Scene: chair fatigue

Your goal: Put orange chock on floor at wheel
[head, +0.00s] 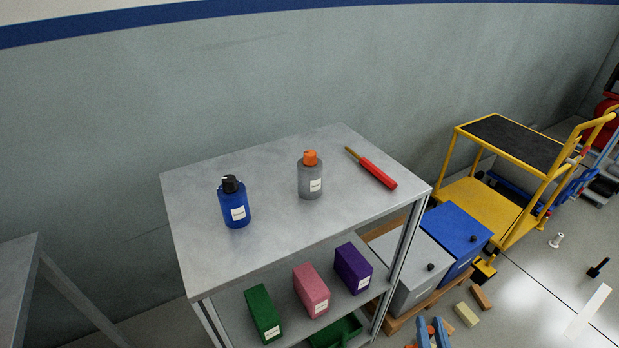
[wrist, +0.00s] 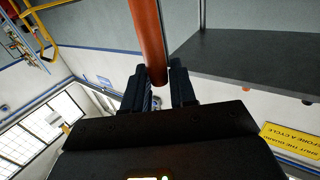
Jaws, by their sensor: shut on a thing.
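My gripper (wrist: 160,88) is shut on an orange-brown round bar (wrist: 147,35) in the wrist view. The bar runs out of the top of that view, so its full shape is hidden, and I cannot tell whether it is part of the orange chock. The yellow cart (head: 478,206) stands at the right. Its wheels do not show clearly. A small yellow piece (head: 484,270) sits at its near corner.
The grey shelf (head: 250,262) bears bottles, a red-handled tool and boxes, and also shows in the wrist view (wrist: 255,55). A grey box (head: 412,285) and blue box (head: 455,235) stand on a pallet. Small blocks (head: 466,314) lie nearby.

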